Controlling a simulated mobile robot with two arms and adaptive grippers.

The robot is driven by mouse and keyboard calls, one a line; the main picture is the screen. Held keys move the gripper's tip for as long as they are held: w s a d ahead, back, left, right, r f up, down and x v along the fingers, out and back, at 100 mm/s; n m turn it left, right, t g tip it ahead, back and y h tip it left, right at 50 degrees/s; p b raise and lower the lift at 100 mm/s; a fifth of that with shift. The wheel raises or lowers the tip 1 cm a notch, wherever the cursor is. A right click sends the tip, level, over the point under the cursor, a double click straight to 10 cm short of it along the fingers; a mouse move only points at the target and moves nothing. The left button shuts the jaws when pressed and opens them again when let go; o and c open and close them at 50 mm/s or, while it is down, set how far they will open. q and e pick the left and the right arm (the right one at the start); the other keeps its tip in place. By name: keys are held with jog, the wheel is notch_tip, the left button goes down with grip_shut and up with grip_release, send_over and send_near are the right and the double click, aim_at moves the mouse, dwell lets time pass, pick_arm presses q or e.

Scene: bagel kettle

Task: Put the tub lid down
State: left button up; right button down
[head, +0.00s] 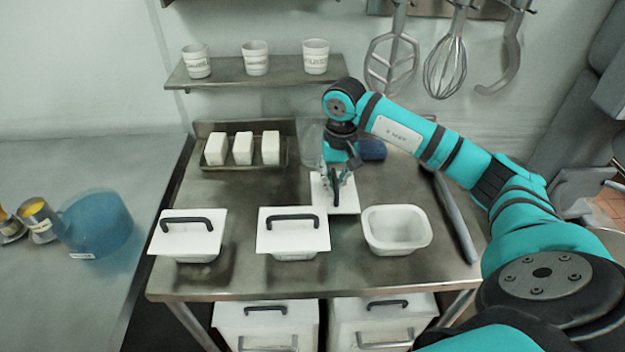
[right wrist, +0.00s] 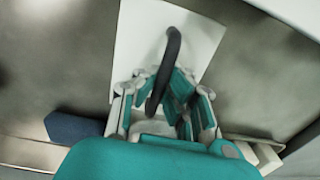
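The tub lid (head: 347,203) is a flat white square with a dark arched handle. It is at table level behind the open white tub (head: 397,243), turned so its handle runs front to back. I cannot tell whether its whole underside touches the table. My right gripper (head: 337,181) is over the lid, its fingers converging on both sides of the handle, and it looks shut on it. The right wrist view shows the gripper (right wrist: 160,80) at the handle (right wrist: 171,48) and the lid (right wrist: 200,38) flat beneath. My left gripper is not in view.
Two lidded tubs stand left of the open tub, one at the left (head: 188,240) and one in the middle (head: 293,238). A tray (head: 246,167) of white blocks, a clear container (head: 310,140) and a blue item (head: 371,150) are behind. A dark bar (head: 455,220) lies along the right edge.

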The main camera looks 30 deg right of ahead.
aim_at(313, 191)
jog(key=shift+w+a, duration=0.45)
jog(key=shift+a, duration=0.25)
jog(key=w+a, duration=0.1)
jog(key=a+p, duration=0.1)
jog(key=a, duration=0.1)
jog(key=shift+w+r+p, duration=0.15)
jog(key=shift+w+p, duration=0.15)
jog(key=shift+w, duration=0.05)
jog(key=shift+f+p, duration=0.3)
jog(key=shift+f, duration=0.45)
jog(key=shift+d, duration=0.1)
jog(key=shift+f+b, duration=0.2)
jog(key=shift+b, duration=0.1)
jog(key=c, duration=1.5)
grip_release()
